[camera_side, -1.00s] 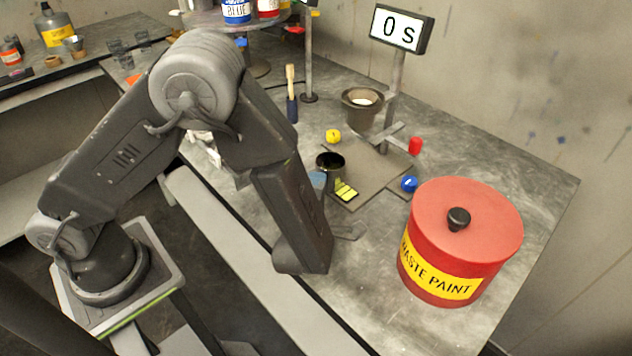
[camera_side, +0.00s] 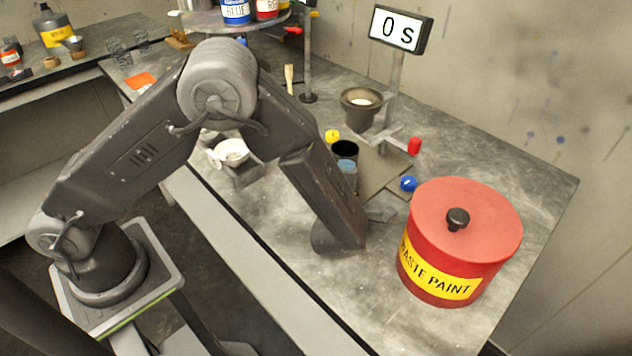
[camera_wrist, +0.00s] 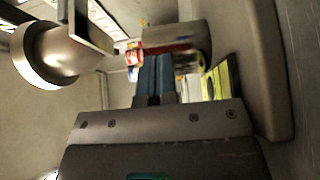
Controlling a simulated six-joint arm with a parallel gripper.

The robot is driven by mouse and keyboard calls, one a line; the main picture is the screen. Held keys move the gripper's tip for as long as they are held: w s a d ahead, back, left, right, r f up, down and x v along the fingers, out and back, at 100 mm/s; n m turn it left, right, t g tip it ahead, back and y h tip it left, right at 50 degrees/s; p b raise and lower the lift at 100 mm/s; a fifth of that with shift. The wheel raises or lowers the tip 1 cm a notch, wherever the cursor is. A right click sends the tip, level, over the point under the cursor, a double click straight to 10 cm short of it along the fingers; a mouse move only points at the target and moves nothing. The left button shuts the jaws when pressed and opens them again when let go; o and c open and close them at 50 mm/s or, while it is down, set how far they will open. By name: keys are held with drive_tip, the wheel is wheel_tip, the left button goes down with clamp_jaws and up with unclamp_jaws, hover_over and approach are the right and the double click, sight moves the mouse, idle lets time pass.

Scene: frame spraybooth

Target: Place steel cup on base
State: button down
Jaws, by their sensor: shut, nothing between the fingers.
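The steel cup (camera_side: 345,149), with a dark inside, stands upright by the flat grey base plate (camera_side: 393,170) of the timer stand; my gripper partly hides it. I cannot tell exactly where its bottom rests. My gripper (camera_side: 347,167) has blue fingers, which are shut with nothing between them, close in front of the cup. In the wrist view the fingers (camera_wrist: 154,65) point at the cup's grey wall (camera_wrist: 175,37), which appears sideways; I cannot tell if they touch it. Yellow-and-dark stripes (camera_wrist: 217,85) lie beside the fingers there and are hidden in the side view.
A funnel-like cup (camera_side: 361,110) hangs on the timer stand (camera_side: 395,80). A red waste paint can (camera_side: 455,245) stands at right. A yellow ball (camera_side: 333,135), blue item (camera_side: 408,184) and red item (camera_side: 414,146) are near the plate.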

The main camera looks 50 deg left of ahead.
drive_tip(key=shift+s+a, duration=0.1)
drive_tip(key=shift+s, duration=0.4)
drive_tip(key=s, duration=0.3)
drive_tip(key=shift+a, duration=0.25)
drive_tip(key=v, duration=1)
drive_tip(key=c, duration=1.8)
unclamp_jaws()
